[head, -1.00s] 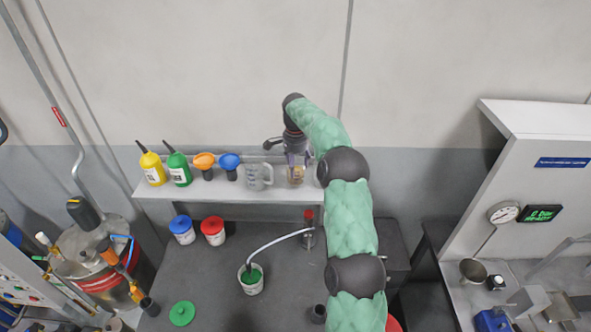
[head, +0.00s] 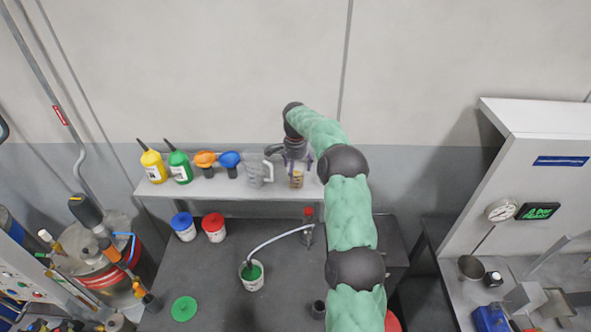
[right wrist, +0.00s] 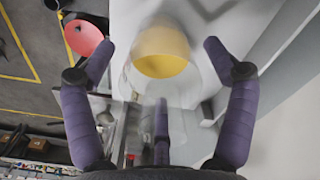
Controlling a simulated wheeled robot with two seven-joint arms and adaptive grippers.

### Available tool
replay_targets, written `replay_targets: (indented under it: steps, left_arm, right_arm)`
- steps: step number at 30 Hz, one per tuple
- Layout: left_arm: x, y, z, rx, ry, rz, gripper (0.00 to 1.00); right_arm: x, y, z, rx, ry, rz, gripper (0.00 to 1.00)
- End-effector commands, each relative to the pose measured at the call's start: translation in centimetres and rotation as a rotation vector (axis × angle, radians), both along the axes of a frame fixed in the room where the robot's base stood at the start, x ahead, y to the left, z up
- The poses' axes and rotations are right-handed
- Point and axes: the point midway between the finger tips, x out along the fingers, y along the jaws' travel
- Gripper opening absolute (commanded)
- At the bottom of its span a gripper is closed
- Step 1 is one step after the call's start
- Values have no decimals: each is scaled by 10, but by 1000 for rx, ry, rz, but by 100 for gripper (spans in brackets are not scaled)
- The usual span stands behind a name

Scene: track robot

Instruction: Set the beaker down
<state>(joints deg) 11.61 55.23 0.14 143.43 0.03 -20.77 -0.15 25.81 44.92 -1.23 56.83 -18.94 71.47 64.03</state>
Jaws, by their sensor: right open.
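The beaker (head: 297,181), clear with amber liquid low inside, stands upright on the white shelf (head: 240,189), at the right of the row of things there. My right gripper (head: 299,160) is at the beaker's upper part, its purple fingers spread. In the right wrist view the beaker (right wrist: 163,66) is blurred, with yellow liquid showing, between and beyond the open fingers of the gripper (right wrist: 155,55). A gap shows on both sides, so the fingers look apart from it. My left gripper is out of view.
A clear measuring jug (head: 256,172) stands close left of the beaker. Farther left are blue (head: 229,160) and orange (head: 204,160) funnels, and green (head: 180,168) and yellow (head: 153,167) bottles. Below the shelf, a dark bench (head: 210,270) holds tubs and a hose.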

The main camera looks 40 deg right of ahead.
Motion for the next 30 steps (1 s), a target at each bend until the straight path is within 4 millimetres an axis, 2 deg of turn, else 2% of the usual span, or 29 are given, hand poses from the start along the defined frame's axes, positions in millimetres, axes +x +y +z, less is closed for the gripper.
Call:
replay_targets:
  steps: [8, 11, 21, 25, 30]
  left_arm:
    - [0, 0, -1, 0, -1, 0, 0]
    - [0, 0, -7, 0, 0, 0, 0]
    - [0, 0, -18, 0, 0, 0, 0]
    - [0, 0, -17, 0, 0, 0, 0]
    - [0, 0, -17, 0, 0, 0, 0]
  right_arm:
    - [1, 0, 10, -2, -3, -1, 85]
    - [1, 0, 24, -2, -4, -1, 85]
    - [1, 0, 92, -2, -4, 0, 85]
    - [1, 0, 109, -1, -1, 0, 85]
    - [0, 0, 121, -1, -1, -1, 85]
